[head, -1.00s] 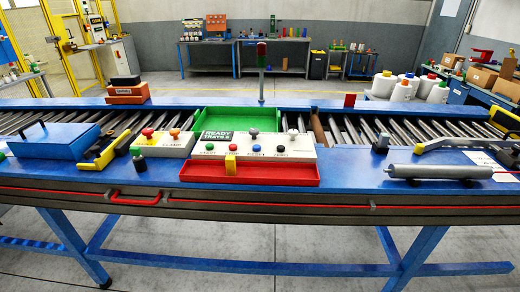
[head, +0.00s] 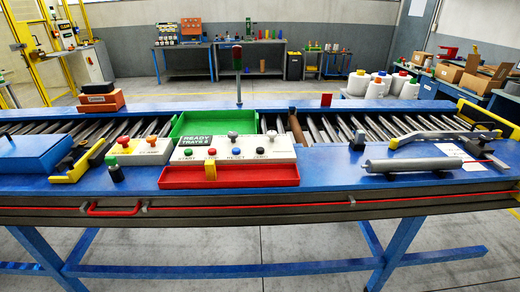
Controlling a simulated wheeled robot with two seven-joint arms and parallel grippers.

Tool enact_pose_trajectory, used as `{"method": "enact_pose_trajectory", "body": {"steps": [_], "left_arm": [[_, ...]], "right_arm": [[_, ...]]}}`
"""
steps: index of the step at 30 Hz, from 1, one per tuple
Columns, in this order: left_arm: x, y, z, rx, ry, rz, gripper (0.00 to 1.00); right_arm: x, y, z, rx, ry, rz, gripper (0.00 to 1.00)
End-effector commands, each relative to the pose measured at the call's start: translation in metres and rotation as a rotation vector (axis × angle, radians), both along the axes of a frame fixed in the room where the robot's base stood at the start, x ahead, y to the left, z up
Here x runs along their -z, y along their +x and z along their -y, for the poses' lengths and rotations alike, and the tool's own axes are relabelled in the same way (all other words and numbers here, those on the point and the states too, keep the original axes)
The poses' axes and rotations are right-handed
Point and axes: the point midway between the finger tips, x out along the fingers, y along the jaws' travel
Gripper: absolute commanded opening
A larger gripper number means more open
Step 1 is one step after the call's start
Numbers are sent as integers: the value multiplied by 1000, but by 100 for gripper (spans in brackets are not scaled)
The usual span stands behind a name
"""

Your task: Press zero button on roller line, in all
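The grey control panel (head: 275,151) stands at the front middle of the blue roller line. Its front row has green, red and blue buttons and a black button (head: 260,151) at the right end, whose small label looks like ZERO. A grey knob (head: 232,135) and another grey knob (head: 271,135) sit higher on the panel. A green sign (head: 208,138) on it reads READY TRAYS, with a character after it too small to read surely. Neither of my grippers is in view, and nothing touches the black button.
A red tray (head: 230,182) lies in front of the panel, and a green tray (head: 178,125) behind. A second panel (head: 150,157), a blue box (head: 30,155) and a yellow-black tool (head: 78,165) are left. A grey cylinder (head: 412,164) lies right.

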Motion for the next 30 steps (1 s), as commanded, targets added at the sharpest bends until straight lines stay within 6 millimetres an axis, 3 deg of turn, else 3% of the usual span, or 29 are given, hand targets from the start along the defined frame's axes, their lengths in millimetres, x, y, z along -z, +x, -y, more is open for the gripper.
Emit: {"method": "enact_pose_trajectory", "body": {"steps": [1,7,30], "left_arm": [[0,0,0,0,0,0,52],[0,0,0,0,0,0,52],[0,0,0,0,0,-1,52]], "right_arm": [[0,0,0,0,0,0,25],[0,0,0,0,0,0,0],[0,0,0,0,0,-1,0]]}}
